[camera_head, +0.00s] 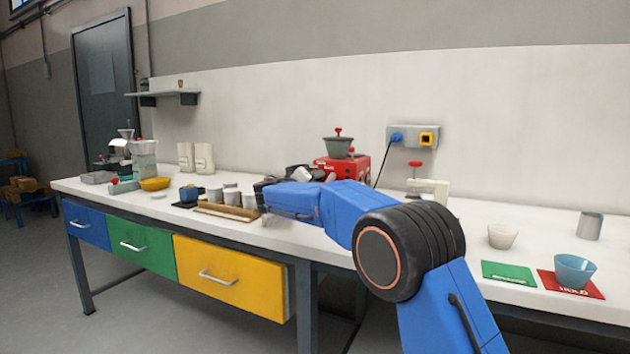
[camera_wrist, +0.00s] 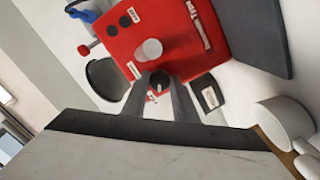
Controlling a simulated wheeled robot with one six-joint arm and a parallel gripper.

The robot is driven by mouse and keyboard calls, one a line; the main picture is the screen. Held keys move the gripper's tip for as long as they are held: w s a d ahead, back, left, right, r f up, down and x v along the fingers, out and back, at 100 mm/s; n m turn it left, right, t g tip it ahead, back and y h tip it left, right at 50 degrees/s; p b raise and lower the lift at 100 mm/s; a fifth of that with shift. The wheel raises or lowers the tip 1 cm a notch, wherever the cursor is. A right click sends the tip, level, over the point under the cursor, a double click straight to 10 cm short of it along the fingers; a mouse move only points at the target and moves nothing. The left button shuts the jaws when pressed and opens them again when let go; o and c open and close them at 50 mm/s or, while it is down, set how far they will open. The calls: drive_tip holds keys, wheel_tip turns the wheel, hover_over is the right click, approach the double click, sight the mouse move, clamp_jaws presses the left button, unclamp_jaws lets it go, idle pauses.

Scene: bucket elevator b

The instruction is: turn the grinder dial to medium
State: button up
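The red grinder (camera_head: 356,168) stands against the wall at mid-bench, with a dark hopper (camera_head: 338,147) on top. In the wrist view the red body (camera_wrist: 200,45) fills the upper middle. My gripper (camera_wrist: 159,88) is at the dial, one fingertip on each side. The fingers are apart with the dial between them; I cannot tell whether they press on it.
A pale cylinder (camera_wrist: 152,50) stands out from the red body near the dial. A tray with white cups (camera_head: 232,210) is left of my arm. A wall socket box (camera_head: 413,136) has a blue plug. Two white bags (camera_head: 195,157) stand farther left.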

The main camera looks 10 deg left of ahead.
drive_tip(key=shift+n, duration=0.4)
drive_tip(key=n, duration=1.1)
drive_tip(key=shift+f+t, duration=0.1)
drive_tip(key=shift+t, duration=0.3)
drive_tip(key=shift+n, duration=0.3)
drive_tip(key=o, duration=1.1)
drive_tip(key=shift+c, duration=0.2)
drive_tip(key=shift+s, duration=0.15)
